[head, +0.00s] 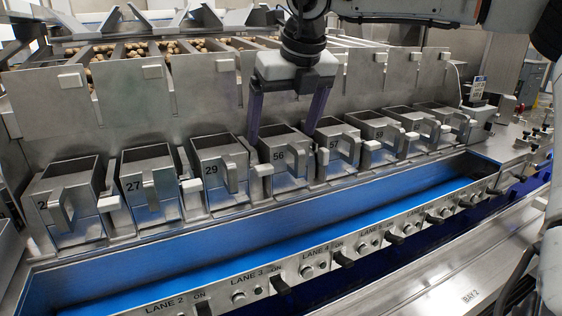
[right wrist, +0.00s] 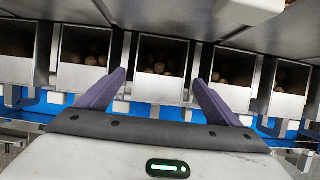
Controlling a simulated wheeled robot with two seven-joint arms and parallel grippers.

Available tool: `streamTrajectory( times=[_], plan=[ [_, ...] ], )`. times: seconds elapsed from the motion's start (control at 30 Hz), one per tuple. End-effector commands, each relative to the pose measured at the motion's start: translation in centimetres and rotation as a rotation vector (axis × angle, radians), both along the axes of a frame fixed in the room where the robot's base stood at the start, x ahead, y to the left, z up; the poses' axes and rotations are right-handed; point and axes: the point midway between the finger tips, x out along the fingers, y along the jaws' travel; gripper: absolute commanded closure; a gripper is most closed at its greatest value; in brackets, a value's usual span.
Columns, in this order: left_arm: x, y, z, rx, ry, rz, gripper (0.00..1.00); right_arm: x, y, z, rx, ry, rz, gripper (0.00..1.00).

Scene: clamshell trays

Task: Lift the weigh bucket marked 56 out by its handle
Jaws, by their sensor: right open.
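The weigh bucket marked 56 (head: 279,172) hangs in a row of steel buckets, near the middle of the head view. Its upright handle (head: 298,160) stands out on its front. Nothing is between the fingers. In the right wrist view, the open fingers (right wrist: 159,76) spread to either side of a middle bucket (right wrist: 160,89) with round brown items inside; its number does not show there. My left gripper is not in view.
Bucket 29 (head: 210,170) stands to the left and bucket 57 (head: 331,152) to the right, with narrow gaps. A steel panel (head: 205,95) rises behind. A blue trough (head: 240,245) runs in front, then a rail with lane switches (head: 343,260).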

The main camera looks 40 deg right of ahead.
Motion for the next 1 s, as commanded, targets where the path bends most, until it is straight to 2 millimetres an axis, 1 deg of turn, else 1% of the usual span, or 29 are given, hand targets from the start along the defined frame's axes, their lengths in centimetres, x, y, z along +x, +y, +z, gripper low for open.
streamTrajectory(
  times=[0.07, 0.27, 0.3, 0.37, 0.4, 0.57, 0.7, 0.73, 1.0],
  plan=[
    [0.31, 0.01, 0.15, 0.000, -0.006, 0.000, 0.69, 0.14, -0.03, -0.36, 0.001, 0.000, 0.000, 0.12],
    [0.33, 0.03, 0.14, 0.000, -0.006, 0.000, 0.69, 0.14, -0.03, -0.37, 0.000, -0.001, 0.001, 0.12],
    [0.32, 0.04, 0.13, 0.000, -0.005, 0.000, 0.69, 0.14, -0.03, -0.37, 0.000, -0.001, 0.001, 0.19],
    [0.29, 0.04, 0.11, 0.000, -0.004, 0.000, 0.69, 0.14, -0.03, -0.36, -0.001, -0.001, 0.001, 0.29],
    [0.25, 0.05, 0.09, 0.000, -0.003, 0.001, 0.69, 0.13, -0.03, -0.35, -0.001, -0.001, 0.001, 0.36],
    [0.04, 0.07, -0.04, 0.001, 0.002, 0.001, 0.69, 0.13, -0.03, -0.35, -0.001, -0.001, 0.001, 0.63],
    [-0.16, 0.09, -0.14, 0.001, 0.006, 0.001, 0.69, 0.13, -0.03, -0.34, 0.000, -0.001, 0.000, 0.87],
    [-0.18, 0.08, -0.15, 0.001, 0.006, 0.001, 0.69, 0.18, -0.01, -0.18, 0.000, -0.004, 0.000, 0.89],
    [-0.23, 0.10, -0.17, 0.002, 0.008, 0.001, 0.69, 0.19, -0.02, -0.02, -0.001, -0.005, 0.000, 0.89]
  ],
)
